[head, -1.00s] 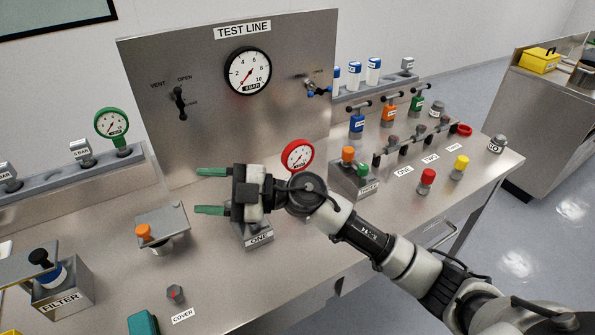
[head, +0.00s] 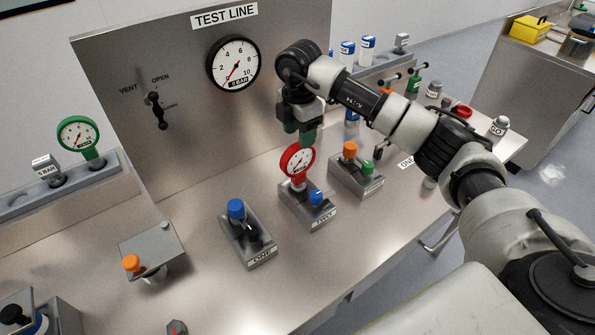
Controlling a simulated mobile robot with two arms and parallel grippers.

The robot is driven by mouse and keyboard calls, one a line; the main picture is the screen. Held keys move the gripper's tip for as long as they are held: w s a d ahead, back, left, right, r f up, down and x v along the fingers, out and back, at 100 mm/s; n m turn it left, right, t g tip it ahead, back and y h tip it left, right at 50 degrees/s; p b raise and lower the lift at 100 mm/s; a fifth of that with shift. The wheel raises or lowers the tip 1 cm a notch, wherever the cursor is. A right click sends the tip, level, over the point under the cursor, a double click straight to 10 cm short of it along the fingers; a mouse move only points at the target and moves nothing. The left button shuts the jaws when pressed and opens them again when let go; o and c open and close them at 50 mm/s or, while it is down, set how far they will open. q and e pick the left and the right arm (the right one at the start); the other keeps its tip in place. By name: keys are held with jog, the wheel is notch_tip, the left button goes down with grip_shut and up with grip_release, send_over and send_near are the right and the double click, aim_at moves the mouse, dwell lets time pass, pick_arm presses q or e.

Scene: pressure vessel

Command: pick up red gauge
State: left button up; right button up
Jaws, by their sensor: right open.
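The red gauge (head: 297,161) has a round white dial. It stands upright on the metal block labelled TWO (head: 306,211), beside a small blue knob. My right gripper (head: 301,138) points down with its green fingers just above and behind the top of the gauge. It is open, and I see nothing held in it. From this angle I cannot tell whether a finger touches the gauge rim. My left gripper is out of view.
Block ONE (head: 249,240) with a blue knob stands left of the gauge, and block THREE (head: 356,180) with orange and green knobs stands right. The upright TEST LINE panel (head: 190,120) is behind. A green gauge (head: 79,136) stands far left.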

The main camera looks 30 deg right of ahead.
aim_at(298, 152)
jog(key=shift+f, duration=0.5)
jog(key=shift+w+f, duration=0.1)
jog(key=shift+f, duration=0.25)
notch_tip(298, 152, down, 4)
jog(key=p, duration=0.3)
jog(key=shift+w+f, duration=0.15)
jog(key=shift+f, duration=0.55)
jog(key=c, duration=1)
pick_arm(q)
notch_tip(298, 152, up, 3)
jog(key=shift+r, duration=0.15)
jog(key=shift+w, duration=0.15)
pick_arm(e)
jog(key=shift+w+r, duration=0.1)
jog(key=shift+r, duration=0.05)
